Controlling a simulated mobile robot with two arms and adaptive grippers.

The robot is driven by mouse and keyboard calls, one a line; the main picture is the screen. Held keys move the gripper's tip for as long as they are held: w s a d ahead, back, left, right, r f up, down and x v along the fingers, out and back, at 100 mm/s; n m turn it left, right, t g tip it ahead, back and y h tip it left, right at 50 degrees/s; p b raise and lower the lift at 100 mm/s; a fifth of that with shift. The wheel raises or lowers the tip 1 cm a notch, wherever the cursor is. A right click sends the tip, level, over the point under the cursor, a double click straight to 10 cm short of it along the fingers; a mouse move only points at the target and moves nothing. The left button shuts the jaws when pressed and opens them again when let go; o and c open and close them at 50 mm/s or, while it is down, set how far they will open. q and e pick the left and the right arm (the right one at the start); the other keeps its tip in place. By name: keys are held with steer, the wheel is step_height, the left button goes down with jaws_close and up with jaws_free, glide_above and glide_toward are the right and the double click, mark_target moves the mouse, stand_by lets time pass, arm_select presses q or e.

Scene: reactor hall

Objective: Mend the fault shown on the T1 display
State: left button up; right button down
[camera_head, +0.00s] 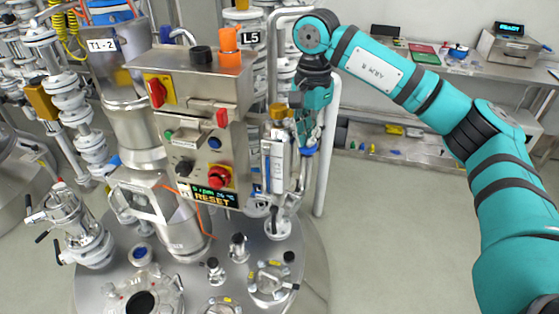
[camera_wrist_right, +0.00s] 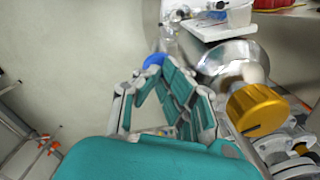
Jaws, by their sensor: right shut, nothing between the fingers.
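The T1 display (camera_head: 208,195) is at the bottom of a steel control box (camera_head: 195,80). It has a small upper line in green and "RESET" in yellow. The box carries a red rotary switch (camera_head: 157,92) on a yellow plate, a green button (camera_head: 169,135), a blue button (camera_head: 214,143), a black knob (camera_head: 184,167) and a red mushroom button (camera_head: 219,176). My right gripper (camera_head: 306,138) is right of the box, beside a yellow-capped fitting (camera_head: 278,111). In the wrist view its fingers (camera_wrist_right: 160,85) are shut and empty, left of the yellow cap (camera_wrist_right: 258,108). My left gripper is out of view.
Pipes and valves crowd around the vessel lid (camera_head: 110,255) below the box. A "T1-2" column (camera_head: 128,110) stands left. A workbench (camera_head: 460,65) at the back right holds trays and a device reading "READY" (camera_head: 510,28).

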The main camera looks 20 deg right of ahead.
steer(key=shift+r+p, duration=1.5)
steer(key=shift+r, duration=0.6)
step_height(320, 180, up, 5)
steer(key=p, duration=0.3)
steer(key=shift+p, duration=0.3)
